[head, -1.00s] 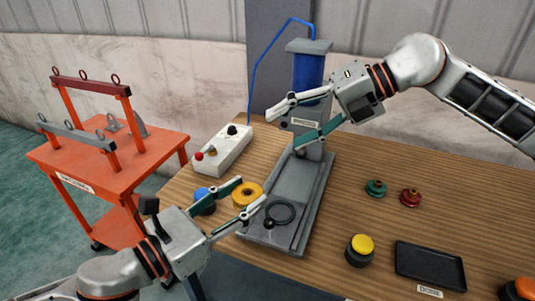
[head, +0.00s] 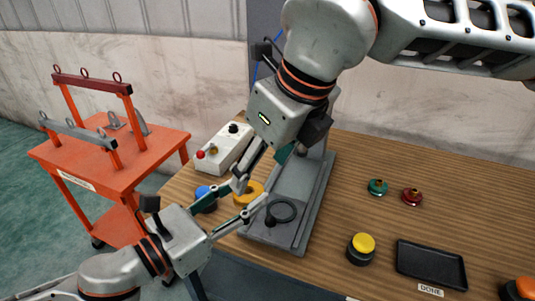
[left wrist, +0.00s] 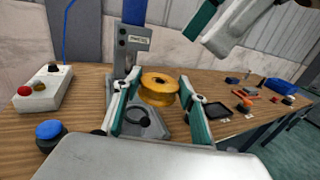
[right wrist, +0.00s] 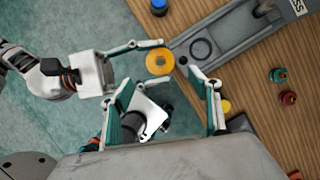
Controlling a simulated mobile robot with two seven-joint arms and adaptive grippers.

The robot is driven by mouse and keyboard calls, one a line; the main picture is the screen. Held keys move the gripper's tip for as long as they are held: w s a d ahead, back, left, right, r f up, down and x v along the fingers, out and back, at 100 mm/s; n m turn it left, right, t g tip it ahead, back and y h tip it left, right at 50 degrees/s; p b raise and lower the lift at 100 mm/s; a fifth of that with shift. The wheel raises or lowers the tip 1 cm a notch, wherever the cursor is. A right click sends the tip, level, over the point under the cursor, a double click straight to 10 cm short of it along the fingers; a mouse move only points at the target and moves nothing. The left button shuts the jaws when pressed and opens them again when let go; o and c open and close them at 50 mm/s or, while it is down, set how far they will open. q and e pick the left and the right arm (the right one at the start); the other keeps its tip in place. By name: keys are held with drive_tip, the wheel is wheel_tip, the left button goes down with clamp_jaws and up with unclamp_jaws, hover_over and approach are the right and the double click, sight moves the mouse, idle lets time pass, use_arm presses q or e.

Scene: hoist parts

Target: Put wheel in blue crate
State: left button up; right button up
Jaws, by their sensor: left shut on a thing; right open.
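The wheel, a yellow-orange grooved disc (head: 247,193), is between the fingertips of my left gripper (head: 252,188), near the left side of the press base. My left gripper is shut on it; the wheel also shows between the fingers in the left wrist view (left wrist: 158,88) and at their tips in the right wrist view (right wrist: 159,62). My right gripper (right wrist: 170,84) is open and empty, its fingers pointing toward the wheel from above. The blue crate (left wrist: 278,85) shows small at the far right of the bench in the left wrist view and is out of the head view.
The grey press (head: 305,195) with a dark ring on its base stands beside the wheel. A control box (head: 222,149), a blue button (head: 205,198), a yellow button (head: 361,248), green and red parts and a black tray (head: 431,264) are on the bench. An orange cart (head: 110,160) stands left.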

sight(250, 192)
use_arm(q)
drive_tip(key=shift+r, duration=0.1)
use_arm(e)
drive_tip(key=x, duration=0.8)
drive_tip(key=shift+w+a+f, duration=0.1)
drive_tip(key=shift+a+f, duration=0.1)
drive_tip(key=shift+f, duration=0.15)
drive_tip(key=c, duration=1.6)
use_arm(q)
drive_tip(key=o, duration=1.7)
use_arm(e)
drive_tip(key=shift+c, duration=0.5)
